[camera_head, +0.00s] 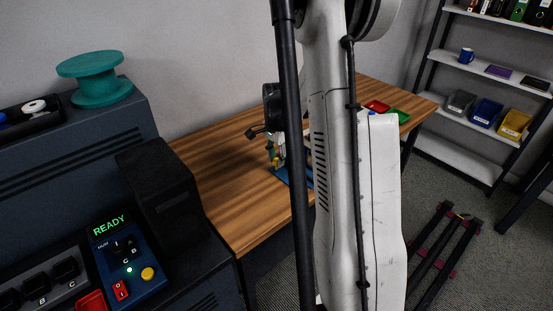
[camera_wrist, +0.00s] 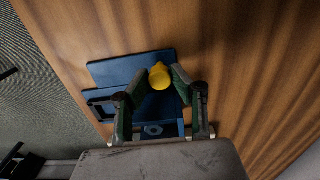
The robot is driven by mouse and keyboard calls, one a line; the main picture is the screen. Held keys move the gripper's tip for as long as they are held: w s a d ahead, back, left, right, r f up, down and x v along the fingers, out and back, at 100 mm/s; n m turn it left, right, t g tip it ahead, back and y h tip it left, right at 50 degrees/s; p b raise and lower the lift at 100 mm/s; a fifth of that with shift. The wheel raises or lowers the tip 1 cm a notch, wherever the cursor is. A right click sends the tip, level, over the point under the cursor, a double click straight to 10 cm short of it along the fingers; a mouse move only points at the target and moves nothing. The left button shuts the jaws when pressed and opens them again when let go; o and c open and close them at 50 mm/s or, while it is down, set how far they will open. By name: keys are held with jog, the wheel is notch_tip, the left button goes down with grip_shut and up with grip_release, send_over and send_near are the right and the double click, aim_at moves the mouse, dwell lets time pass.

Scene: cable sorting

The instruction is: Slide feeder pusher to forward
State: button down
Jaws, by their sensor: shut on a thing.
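The feeder is a blue plate-like fixture (camera_wrist: 115,70) on the wooden table in the wrist view. A yellow knob (camera_wrist: 159,78), which looks like the pusher's handle, stands over it. My gripper (camera_wrist: 161,77) is shut on the yellow knob, one finger on each side. The pusher's body below the knob is mostly hidden by the knob and fingers.
The wooden table (camera_head: 230,190) has bare room left of the feeder. A red tray (camera_head: 376,106) and a green tray (camera_head: 399,115) lie at its far end. A dark console with a control panel (camera_head: 125,262) reading READY stands at left. Shelves with coloured bins (camera_head: 486,112) stand at right.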

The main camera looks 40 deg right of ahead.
jog(key=s, duration=0.3)
jog(key=s+b, duration=0.1)
jog(key=s, duration=0.2)
jog(key=s+b, duration=0.1)
jog(key=s, duration=0.2)
jog(key=shift+a, duration=0.25)
jog(key=c, duration=1.5)
grip_release()
jog(key=shift+s, duration=0.1)
jog(key=shift+r, duration=0.6)
notch_tip(320, 180, up, 11)
jog(key=shift+f, duration=0.1)
